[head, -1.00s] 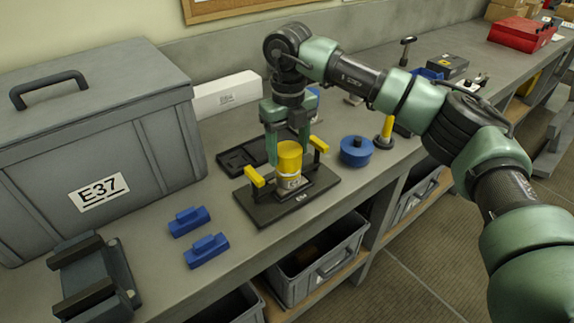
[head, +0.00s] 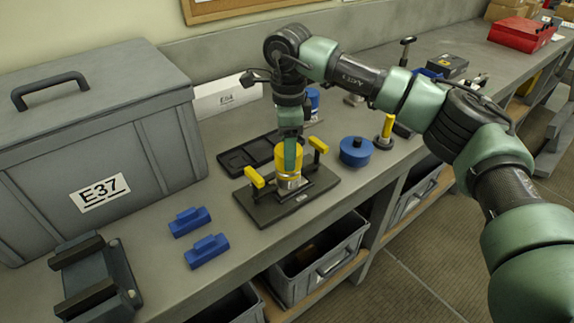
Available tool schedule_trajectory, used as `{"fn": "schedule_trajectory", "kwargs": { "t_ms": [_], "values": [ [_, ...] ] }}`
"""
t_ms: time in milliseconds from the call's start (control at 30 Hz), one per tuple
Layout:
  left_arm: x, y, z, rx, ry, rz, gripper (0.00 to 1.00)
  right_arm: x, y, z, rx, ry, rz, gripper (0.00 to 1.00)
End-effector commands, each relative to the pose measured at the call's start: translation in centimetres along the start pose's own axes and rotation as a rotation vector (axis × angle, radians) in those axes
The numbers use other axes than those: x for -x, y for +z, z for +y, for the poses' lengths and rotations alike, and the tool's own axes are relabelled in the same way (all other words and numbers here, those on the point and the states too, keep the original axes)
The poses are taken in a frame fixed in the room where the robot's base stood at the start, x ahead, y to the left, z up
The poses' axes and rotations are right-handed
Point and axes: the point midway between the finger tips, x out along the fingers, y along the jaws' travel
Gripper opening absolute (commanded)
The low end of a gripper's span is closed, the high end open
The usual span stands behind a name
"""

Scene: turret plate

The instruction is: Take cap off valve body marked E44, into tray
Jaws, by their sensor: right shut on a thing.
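The valve body (head: 289,184) stands upright on a black plate (head: 268,212) between two yellow-handled clamps. Its yellow cap (head: 281,159) is on top. My right gripper (head: 290,163) comes down from above and is shut on the cap. One green finger covers the cap's front, and the other is hidden behind it. The small marking on the plate's front is too small to read. A black tray with recesses (head: 232,163) lies just behind the plate, partly hidden by it and my gripper. My left gripper is not in view.
A large grey case marked E37 (head: 140,175) stands at the left. Two blue blocks (head: 189,221) lie in front of it. A blue round part (head: 356,151) and a yellow-handled tool (head: 386,128) stand to the right. A white box (head: 222,97) is behind.

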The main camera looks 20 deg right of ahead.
Motion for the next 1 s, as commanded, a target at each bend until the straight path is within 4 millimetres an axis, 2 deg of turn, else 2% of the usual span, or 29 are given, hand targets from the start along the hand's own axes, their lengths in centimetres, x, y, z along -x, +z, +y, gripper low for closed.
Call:
{"fn": "schedule_trajectory", "kwargs": {
  "t_ms": [1000],
  "values": [
    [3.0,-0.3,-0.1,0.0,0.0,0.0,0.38,4.8,0.0,0.0,-0.005,0.0,-0.001,0.21]
  ]
}}
